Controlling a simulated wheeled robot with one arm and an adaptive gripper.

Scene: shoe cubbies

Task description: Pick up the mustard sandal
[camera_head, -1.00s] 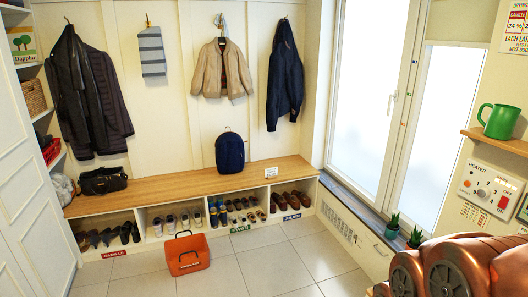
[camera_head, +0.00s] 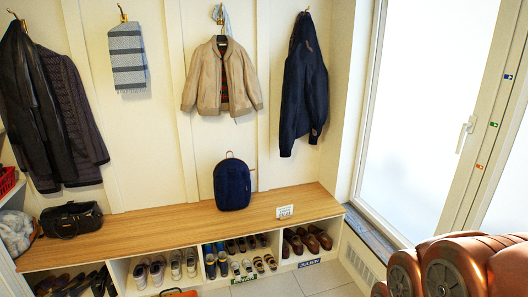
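Small shoes stand in the third cubby from the left of the bench (camera_head: 160,232). A small tan-yellow pair (camera_head: 264,263) sits at that cubby's front right; it may be the mustard sandal, but it is too small to tell. Small dark shoes (camera_head: 240,244) stand behind it, and blue boots (camera_head: 216,262) stand at the cubby's left. My copper-coloured arm shows at the bottom right, well away from the cubbies. My gripper is not in view.
Other cubbies hold grey-white shoes (camera_head: 158,270), brown shoes (camera_head: 308,239) and dark shoes (camera_head: 75,284). A navy backpack (camera_head: 232,184), a black bag (camera_head: 72,220) and a small sign (camera_head: 284,212) stand on the bench. An orange container (camera_head: 180,293) barely shows at the bottom edge. Bare floor (camera_head: 300,284) lies at the lower middle.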

